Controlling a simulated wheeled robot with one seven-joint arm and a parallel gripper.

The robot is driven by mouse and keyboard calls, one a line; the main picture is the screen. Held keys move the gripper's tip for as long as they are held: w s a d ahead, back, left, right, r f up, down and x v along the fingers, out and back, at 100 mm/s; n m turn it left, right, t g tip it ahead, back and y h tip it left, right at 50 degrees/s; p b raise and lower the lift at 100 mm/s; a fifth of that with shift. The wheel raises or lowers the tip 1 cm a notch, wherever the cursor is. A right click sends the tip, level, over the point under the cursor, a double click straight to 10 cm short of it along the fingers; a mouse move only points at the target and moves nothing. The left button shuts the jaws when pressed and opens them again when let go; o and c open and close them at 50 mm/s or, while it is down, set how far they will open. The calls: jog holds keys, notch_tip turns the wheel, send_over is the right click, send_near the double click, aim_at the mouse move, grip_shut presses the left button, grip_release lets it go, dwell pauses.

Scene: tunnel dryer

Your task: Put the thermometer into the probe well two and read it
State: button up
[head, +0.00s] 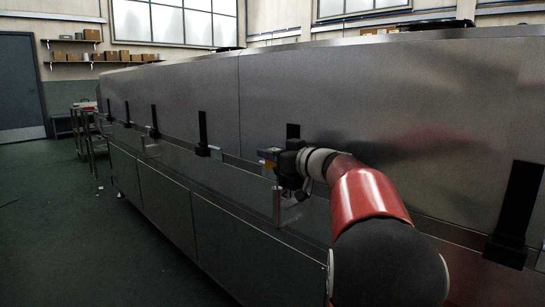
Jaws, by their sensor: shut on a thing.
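My gripper (279,162) is at the middle of the picture, beside the dryer's steel side wall. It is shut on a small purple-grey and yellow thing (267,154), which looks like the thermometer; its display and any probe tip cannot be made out. Black upright fittings stand in a row along the wall, and I cannot tell which is probe well two. One (293,131) is just behind my gripper, partly hidden by it. Another (203,132) is to the left, and a large near one (515,215) is at the right. No labels are readable.
The long steel dryer (180,95) runs from the right into the far left, with a ledge and lower panels (235,240). A metal handle-like post (277,207) stands below my gripper. A cart (84,130) is far left.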

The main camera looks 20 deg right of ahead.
jog(key=shift+s+r+p, duration=0.1)
jog(key=shift+r+p, duration=1)
jog(key=shift+r, duration=2.65)
jog(key=shift+c, duration=0.4)
